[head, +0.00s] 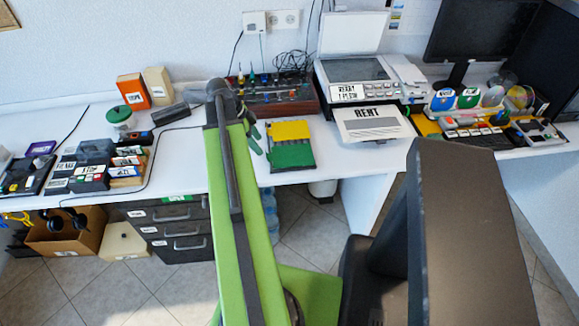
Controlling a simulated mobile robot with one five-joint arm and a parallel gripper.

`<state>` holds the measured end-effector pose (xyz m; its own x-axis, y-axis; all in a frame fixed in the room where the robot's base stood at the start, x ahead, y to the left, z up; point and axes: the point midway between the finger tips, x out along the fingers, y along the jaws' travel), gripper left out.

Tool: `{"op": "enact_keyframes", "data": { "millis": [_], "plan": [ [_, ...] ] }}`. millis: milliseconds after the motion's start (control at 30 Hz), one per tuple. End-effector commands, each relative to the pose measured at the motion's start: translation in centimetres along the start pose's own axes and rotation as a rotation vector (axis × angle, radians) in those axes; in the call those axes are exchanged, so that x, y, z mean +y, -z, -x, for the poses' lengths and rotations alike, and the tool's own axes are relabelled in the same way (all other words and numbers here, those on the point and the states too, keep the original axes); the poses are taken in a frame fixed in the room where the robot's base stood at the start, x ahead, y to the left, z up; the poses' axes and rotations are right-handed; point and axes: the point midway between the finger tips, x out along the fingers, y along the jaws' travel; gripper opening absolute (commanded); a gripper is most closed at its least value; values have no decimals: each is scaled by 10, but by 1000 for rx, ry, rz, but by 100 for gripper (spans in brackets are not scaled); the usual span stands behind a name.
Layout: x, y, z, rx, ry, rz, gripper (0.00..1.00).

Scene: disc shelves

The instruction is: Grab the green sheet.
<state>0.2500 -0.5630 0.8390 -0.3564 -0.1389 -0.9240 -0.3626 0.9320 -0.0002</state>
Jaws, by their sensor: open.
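A green sheet (292,156) lies on the white desk near its front edge, in the middle of the head view. A yellow piece (288,130) adjoins it at the back, and dark strips lie between or over them. My green arm reaches up just left of the sheet. The part that seems to be my gripper (254,140) shows as dark fingers at the arm's right side, left of the sheet and apart from it in the picture. It is open with nothing seen in it. The arm hides much of it.
A dark red box (275,108) with tools stands behind the sheet. A printer (365,78) with a paper tray (372,125) stands to the right. Discs (442,100) and a monitor (480,30) are farther right.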

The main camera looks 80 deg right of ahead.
Motion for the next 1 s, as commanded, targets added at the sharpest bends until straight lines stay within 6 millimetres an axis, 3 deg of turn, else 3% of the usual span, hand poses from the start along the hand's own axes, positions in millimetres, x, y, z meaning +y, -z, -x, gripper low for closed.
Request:
{"op": "enact_keyframes", "data": {
  "millis": [33,267,533,800,1000],
  "plan": [
    [0,-2,-13,0,0,-1,58],
    [0,0,-17,0,0,0,58],
    [1,1,-63,0,0,-1,58],
    [1,4,-63,0,0,-1,58],
    [1,4,-63,0,0,-1,32]
  ]
}}
